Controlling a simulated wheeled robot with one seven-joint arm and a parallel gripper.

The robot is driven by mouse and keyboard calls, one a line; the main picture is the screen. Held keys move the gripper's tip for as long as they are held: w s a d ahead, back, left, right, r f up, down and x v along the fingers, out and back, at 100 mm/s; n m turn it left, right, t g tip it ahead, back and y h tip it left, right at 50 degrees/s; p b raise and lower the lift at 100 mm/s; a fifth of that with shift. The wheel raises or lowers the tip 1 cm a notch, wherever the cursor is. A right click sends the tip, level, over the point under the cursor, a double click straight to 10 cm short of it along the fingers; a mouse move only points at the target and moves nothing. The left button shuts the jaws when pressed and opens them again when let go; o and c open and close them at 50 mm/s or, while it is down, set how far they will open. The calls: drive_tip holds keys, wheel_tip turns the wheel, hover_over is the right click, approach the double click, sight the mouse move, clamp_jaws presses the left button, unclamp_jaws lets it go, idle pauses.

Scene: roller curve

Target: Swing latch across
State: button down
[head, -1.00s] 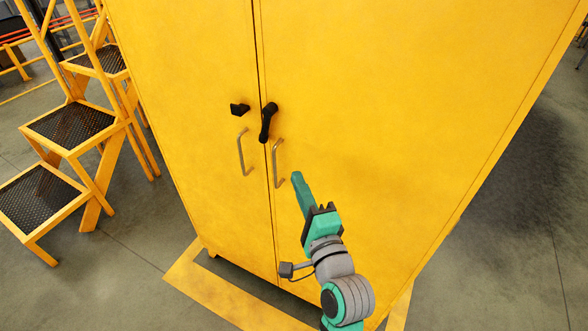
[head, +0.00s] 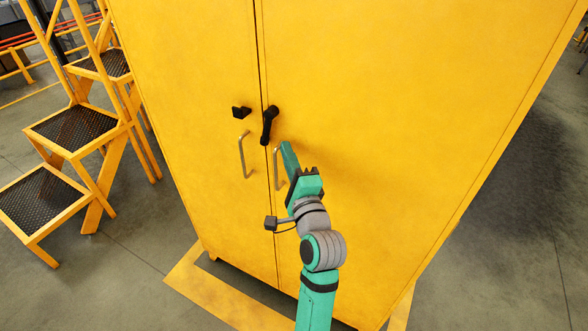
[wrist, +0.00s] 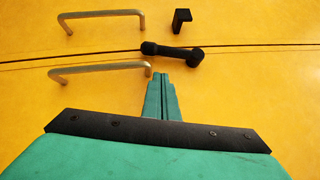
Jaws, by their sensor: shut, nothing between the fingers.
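The black latch (head: 268,125) sits on the right door of the yellow cabinet (head: 370,130), beside the seam. Its arm hangs down, nearly along the seam. A black catch (head: 241,112) is on the left door, to the left of the latch. My gripper (head: 286,147) is shut and empty, just below and right of the latch's lower end. In the wrist view the latch (wrist: 172,52) lies beyond my fingertips (wrist: 160,76), its rounded free end closest to them. I cannot tell whether they touch it.
Two metal handles flank the seam: the left handle (head: 243,155) and the right handle (head: 277,168), which is close beside my gripper. A yellow step ladder (head: 70,130) stands to the left. Open floor (head: 510,250) lies to the right.

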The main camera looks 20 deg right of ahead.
sight(270, 134)
drive_tip(key=shift+w+a+r, duration=0.25)
drive_tip(key=shift+w+a, duration=0.35)
drive_tip(key=shift+w, duration=0.05)
drive_tip(key=shift+w+a+r, duration=0.2)
drive_tip(key=shift+w+a, duration=0.35)
drive_tip(key=shift+w, duration=0.1)
